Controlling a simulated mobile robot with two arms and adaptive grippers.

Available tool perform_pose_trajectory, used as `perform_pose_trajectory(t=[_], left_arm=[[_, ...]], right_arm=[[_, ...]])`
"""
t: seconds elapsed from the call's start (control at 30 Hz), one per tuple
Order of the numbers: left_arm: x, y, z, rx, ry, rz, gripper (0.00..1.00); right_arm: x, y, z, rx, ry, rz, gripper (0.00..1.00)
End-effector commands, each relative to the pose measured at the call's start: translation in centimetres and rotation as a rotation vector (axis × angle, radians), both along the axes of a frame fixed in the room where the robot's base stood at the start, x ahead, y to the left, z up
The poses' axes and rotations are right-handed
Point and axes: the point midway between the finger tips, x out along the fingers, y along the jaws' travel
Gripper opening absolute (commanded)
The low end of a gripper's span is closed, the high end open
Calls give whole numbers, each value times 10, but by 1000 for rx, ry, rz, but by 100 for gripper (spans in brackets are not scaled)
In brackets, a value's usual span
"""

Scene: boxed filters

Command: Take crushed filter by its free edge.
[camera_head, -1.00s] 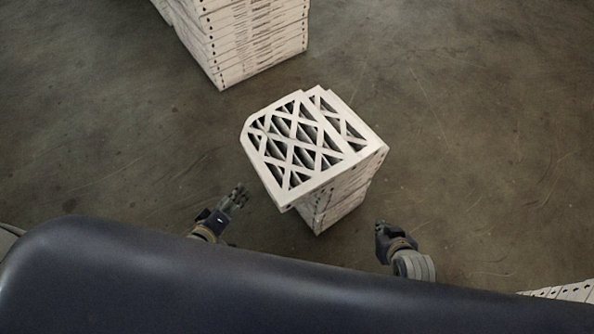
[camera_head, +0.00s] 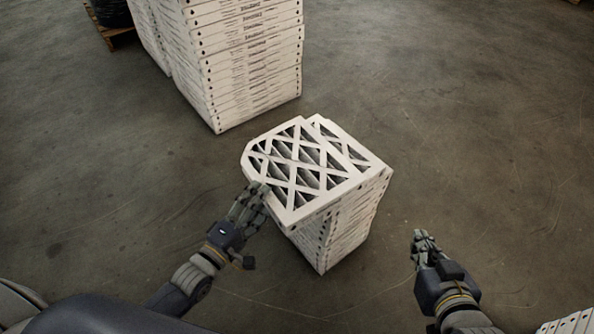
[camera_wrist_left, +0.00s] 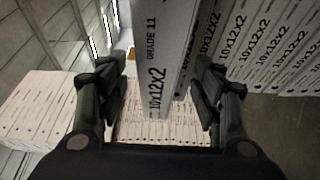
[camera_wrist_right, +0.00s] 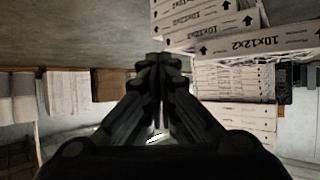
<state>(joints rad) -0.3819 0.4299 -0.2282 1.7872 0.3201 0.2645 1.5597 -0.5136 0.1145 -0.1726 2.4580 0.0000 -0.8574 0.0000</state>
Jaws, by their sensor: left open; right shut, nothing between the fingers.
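The crushed filter (camera_head: 299,163) has a white frame with a diamond lattice and one clipped corner at its far left. It lies on top of a stack of white filters (camera_head: 345,226), shifted to the left so its left edge overhangs. My left gripper (camera_head: 258,198) is open at that overhanging left edge. In the left wrist view a filter edge printed 10x12x2 (camera_wrist_left: 163,60) stands between the open fingers (camera_wrist_left: 163,88); I cannot tell whether they touch it. My right gripper (camera_head: 420,240) is shut and empty, to the right of the stack and apart from it.
A taller stack of white filters (camera_head: 250,70) stands at the back left. A dark object on a wooden pallet (camera_head: 120,38) is behind it. Part of another white stack (camera_head: 570,325) shows at the bottom right. The floor between is clear.

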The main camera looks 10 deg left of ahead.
Motion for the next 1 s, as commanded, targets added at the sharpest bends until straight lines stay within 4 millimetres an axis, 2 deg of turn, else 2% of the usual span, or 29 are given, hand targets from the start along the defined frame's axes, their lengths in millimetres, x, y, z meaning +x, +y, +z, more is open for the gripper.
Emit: perform_pose_trajectory(t=[0.13,0.47,0.8,1.0], left_arm=[[17,-5,-1,0,-1,0,61],[33,-9,-1,1,0,0,61],[64,-17,1,1,1,1,61],[73,-20,2,2,2,0,61]], right_arm=[[11,5,14,21,-88,7,0],[21,11,35,48,-199,13,0],[34,21,86,112,-458,30,0],[35,24,103,133,-537,34,0]])
